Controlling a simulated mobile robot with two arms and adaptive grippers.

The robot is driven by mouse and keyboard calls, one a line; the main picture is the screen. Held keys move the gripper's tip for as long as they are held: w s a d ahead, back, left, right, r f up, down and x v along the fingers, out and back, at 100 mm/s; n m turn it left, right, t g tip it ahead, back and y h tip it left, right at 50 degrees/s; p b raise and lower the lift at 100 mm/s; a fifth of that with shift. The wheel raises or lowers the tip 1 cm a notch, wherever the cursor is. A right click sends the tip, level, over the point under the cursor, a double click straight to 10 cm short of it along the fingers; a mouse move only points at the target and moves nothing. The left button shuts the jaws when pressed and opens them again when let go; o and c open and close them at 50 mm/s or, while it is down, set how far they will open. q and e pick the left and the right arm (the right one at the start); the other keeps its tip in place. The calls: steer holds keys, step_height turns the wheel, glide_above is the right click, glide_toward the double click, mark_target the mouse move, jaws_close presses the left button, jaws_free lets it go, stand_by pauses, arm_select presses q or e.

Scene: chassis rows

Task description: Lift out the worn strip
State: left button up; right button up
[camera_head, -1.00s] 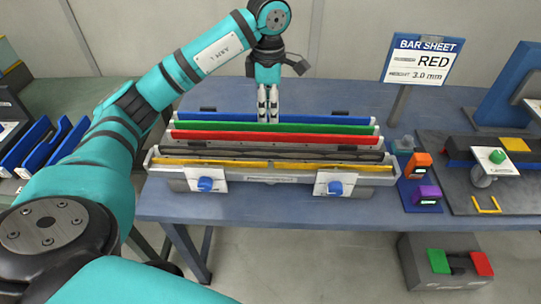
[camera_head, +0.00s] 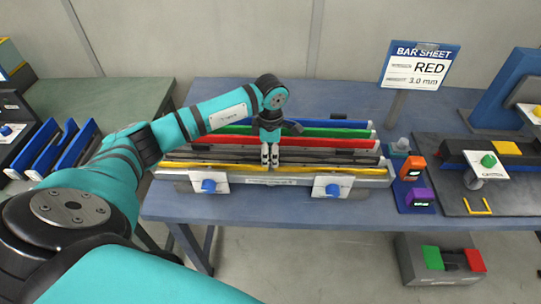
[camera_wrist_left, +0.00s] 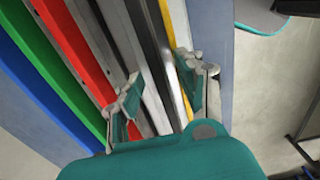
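A long grey holder (camera_head: 262,181) lies on the blue table. A dark, uneven strip (camera_head: 325,160) runs along it, with a yellow strip (camera_head: 225,167) at its front; the frames do not label either as worn. My left gripper (camera_head: 270,162) points down over the middle of the holder. In the left wrist view its two fingers (camera_wrist_left: 160,92) are spread, with the black strip (camera_wrist_left: 148,50) running between them and the yellow strip (camera_wrist_left: 181,62) near the right finger. Nothing appears gripped. My right gripper is out of view.
Red (camera_head: 335,143), green (camera_head: 335,133) and blue (camera_head: 340,124) strips stand behind the holder. Two white clamps with blue knobs (camera_head: 208,186) (camera_head: 332,190) sit at its front. A sign (camera_head: 422,66) reads RED, 3.0 mm. Orange (camera_head: 413,168) and purple (camera_head: 419,197) blocks stand right.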

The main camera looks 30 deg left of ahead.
arm_select(q)
steer(key=shift+f, duration=0.2)
jaws_close()
steer(key=shift+w+r, duration=0.1)
steer(key=shift+r, duration=0.1)
stand_by(0.4)
